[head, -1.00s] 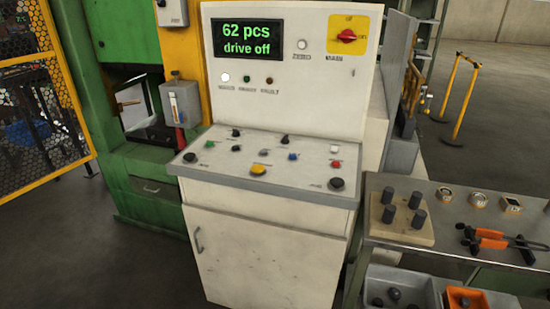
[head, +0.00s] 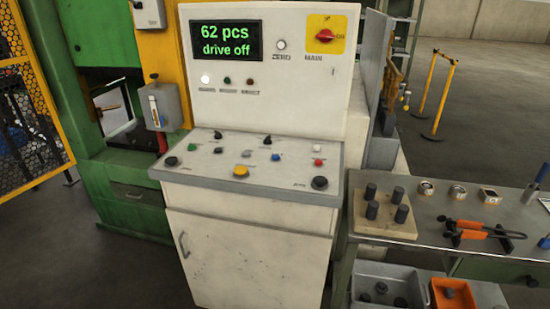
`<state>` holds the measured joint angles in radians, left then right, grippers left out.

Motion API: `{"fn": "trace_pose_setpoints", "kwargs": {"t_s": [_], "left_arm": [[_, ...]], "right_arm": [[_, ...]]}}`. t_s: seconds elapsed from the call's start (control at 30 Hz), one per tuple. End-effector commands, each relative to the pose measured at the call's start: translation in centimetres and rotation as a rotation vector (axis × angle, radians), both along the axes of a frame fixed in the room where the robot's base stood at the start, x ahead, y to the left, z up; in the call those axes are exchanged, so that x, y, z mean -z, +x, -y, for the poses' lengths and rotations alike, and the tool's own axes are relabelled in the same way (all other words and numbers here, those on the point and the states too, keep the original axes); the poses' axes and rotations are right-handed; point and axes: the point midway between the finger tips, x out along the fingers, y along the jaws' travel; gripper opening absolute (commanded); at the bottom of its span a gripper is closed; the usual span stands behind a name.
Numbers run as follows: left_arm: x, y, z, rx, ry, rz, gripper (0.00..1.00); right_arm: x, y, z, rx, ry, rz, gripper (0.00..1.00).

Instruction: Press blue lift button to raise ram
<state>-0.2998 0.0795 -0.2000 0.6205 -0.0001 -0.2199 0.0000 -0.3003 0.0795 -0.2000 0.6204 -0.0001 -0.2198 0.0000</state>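The blue button (head: 276,157) sits on the sloped desk of the white control console (head: 250,265), right of centre. A white button shows to its left and a red button (head: 318,162) to its right. A larger yellow button (head: 241,171) is nearer the front edge. The display (head: 227,40) reads "62 pcs" and "drive off". The green press frame (head: 130,195) stands left of the console; I cannot make out the ram in it. Neither of my grippers is in view.
A workbench (head: 425,230) at right carries a wooden block with several dark pegs, gauges and orange-handled tongs. Yellow mesh fencing (head: 30,110) stands at left. Grey floor lies in front.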

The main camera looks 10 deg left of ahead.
Motion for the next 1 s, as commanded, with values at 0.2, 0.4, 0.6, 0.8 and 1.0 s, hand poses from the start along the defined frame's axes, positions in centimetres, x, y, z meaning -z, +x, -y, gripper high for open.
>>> {"fn": "trace_pose_setpoints", "kwargs": {"t_s": [0.2, 0.4, 0.6, 0.8, 1.0], "left_arm": [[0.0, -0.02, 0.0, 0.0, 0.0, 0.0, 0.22], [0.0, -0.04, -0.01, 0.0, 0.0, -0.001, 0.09], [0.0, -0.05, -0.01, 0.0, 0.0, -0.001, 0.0], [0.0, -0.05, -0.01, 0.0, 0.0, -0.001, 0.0], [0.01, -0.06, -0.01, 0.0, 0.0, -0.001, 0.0]], "right_arm": [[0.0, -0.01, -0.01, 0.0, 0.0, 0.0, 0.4], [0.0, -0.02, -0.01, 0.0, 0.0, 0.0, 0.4], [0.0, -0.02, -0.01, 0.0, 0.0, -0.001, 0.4], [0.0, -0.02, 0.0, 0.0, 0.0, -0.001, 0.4], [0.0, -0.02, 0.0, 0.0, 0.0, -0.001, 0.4]]}}
